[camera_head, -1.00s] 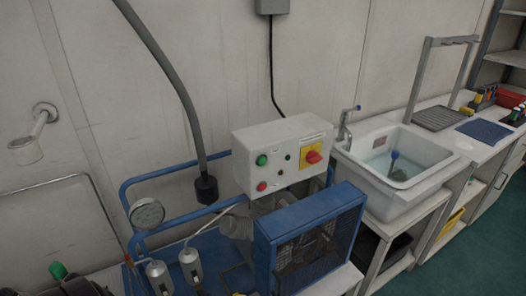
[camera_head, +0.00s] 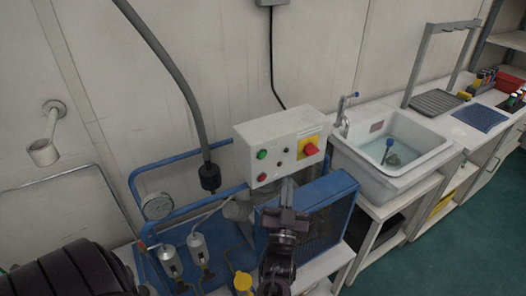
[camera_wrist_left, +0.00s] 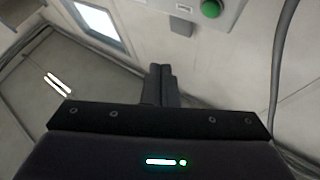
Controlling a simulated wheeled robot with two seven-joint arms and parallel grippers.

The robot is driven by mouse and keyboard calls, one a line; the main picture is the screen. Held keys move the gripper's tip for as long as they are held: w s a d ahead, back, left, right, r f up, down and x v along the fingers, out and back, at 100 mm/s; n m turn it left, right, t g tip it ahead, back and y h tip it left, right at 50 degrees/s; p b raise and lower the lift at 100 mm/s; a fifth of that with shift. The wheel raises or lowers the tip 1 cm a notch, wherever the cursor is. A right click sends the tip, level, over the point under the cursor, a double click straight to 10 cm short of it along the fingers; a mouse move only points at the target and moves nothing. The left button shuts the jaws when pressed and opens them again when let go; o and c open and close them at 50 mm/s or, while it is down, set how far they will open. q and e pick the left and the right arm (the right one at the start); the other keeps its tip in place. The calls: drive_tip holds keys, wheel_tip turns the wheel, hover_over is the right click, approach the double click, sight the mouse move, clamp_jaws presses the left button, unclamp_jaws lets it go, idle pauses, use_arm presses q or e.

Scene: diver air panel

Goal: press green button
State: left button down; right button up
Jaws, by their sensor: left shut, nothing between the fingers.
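The green button (camera_head: 262,154) is at the upper left of the white control box (camera_head: 280,140). In the left wrist view the green button (camera_wrist_left: 211,8) shows at the top edge, right of the fingertips. My left gripper (camera_head: 287,182) is in front of the box's lower part, to the right of and below the green button in the head view. Its fingers (camera_wrist_left: 160,70) are shut together and empty. They look apart from the button. My right gripper is not in view.
The box also carries a red button (camera_head: 262,177) and a red knob on a yellow plate (camera_head: 310,149). A blue-framed grille (camera_head: 335,195) stands below it. A grey hose (camera_head: 185,85) hangs at its left. A gauge (camera_head: 158,206) and a sink (camera_head: 400,170) flank it.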

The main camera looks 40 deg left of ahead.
sight(262, 155)
use_arm(q)
drive_tip(key=shift+a, duration=0.15)
drive_tip(key=w+a+b, duration=0.1)
drive_tip(key=w+a, duration=0.2)
drive_tip(key=a, duration=0.5)
drive_tip(key=shift+w+b, duration=0.2)
drive_tip(key=shift+b, duration=0.15)
idle(2.0)
drive_tip(key=shift+w+a, duration=0.15)
drive_tip(key=shift+a, duration=0.2)
